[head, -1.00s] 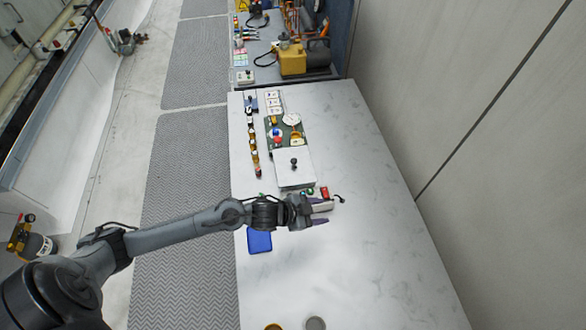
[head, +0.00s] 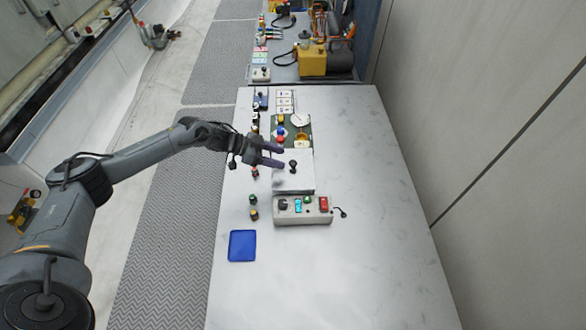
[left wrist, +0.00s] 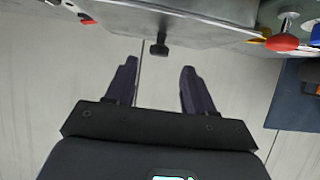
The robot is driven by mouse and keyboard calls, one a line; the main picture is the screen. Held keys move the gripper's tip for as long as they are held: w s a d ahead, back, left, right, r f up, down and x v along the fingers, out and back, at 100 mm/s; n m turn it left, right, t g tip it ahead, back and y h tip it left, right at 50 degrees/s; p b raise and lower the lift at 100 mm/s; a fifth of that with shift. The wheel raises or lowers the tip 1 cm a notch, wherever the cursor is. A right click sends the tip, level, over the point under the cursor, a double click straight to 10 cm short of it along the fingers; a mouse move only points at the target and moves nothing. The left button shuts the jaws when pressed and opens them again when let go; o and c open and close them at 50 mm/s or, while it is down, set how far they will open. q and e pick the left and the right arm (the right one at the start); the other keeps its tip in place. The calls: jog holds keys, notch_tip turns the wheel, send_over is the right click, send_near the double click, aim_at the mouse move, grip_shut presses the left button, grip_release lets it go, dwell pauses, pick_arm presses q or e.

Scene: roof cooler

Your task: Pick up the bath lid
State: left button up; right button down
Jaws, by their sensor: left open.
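The bath lid (head: 300,183) is a pale square plate with a small black knob (head: 293,167) on top. It covers a box-like bath on the white counter in the head view. My left gripper (head: 284,157) is open and empty, its two dark fingers pointing right toward the knob from the left. In the left wrist view the lid (left wrist: 200,12) runs along the top. Its black knob (left wrist: 159,47) shows between the lines of the two open fingers (left wrist: 159,66), apart from them. My right gripper is in neither view.
A grey control box (head: 303,217) with colored buttons stands just in front of the bath. A blue tray (head: 242,246) lies to its left. A green board (head: 296,133) with colored knobs is behind the lid. The front of the counter (head: 340,280) is clear.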

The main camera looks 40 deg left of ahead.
aim_at(293, 162)
pick_arm(q)
jog(key=shift+x, duration=3.15)
jog(key=shift+s, duration=0.1)
grip_shut()
